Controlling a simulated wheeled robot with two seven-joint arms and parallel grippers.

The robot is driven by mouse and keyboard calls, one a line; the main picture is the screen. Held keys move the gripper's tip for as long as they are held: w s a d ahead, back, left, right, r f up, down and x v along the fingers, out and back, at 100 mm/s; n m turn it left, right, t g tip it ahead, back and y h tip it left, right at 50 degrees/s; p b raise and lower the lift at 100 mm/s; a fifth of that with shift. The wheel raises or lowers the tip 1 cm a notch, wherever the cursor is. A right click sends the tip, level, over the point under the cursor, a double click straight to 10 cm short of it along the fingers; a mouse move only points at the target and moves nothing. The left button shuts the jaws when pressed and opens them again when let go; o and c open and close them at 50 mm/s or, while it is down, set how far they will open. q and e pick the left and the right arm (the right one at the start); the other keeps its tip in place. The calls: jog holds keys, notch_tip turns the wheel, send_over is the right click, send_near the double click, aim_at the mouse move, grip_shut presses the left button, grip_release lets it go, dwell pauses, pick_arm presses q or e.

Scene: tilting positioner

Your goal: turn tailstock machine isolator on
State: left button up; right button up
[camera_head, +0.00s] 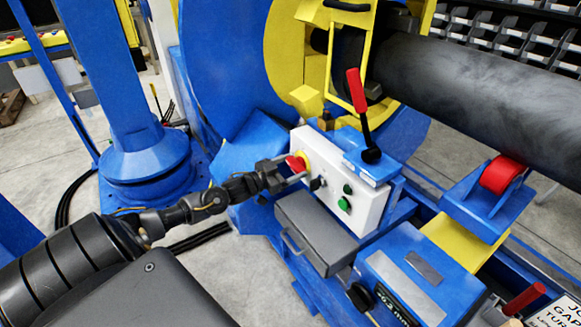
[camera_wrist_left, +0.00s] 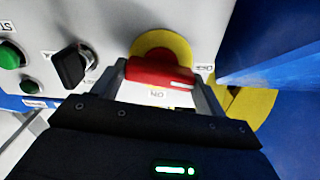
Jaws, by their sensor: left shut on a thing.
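The isolator has a red handle (camera_wrist_left: 160,74) on a yellow round plate (camera_wrist_left: 165,43), mounted on a white control panel (camera_head: 358,198). In the head view the red handle (camera_head: 294,163) is at the panel's left end. My left gripper (camera_head: 292,172) is shut on it, with one finger on each side in the wrist view. There the handle lies about crosswise, its white mark at the right end near the OFF label (camera_wrist_left: 204,68). The ON label (camera_wrist_left: 158,93) is below the handle. My right gripper is not in view.
A black selector knob (camera_wrist_left: 72,66) and green buttons (camera_head: 344,203) are on the same panel. A grey drawer-like box (camera_head: 315,232) with a handle is below it. A red-handled lever (camera_head: 357,90) rises behind the panel. Blue machine frame surrounds the left gripper.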

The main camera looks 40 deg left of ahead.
pick_arm(q)
jog(key=m, duration=0.2)
jog(key=shift+m, duration=0.4)
jog(key=m, duration=0.3)
jog(key=shift+m, duration=0.3)
jog(key=m, duration=0.2)
jog(key=shift+d+m, duration=0.1)
jog(key=shift+m, duration=0.3)
jog(key=m, duration=0.3)
jog(key=shift+f, duration=0.15)
jog(key=shift+m+b, duration=0.35)
jog(key=shift+m, duration=0.25)
jog(key=shift+m+b, duration=0.3)
jog(key=shift+m, duration=1.1)
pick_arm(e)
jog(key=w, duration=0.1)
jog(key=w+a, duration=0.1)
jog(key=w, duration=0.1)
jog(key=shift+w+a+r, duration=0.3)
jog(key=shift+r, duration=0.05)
pick_arm(q)
jog(key=shift+m, duration=0.3)
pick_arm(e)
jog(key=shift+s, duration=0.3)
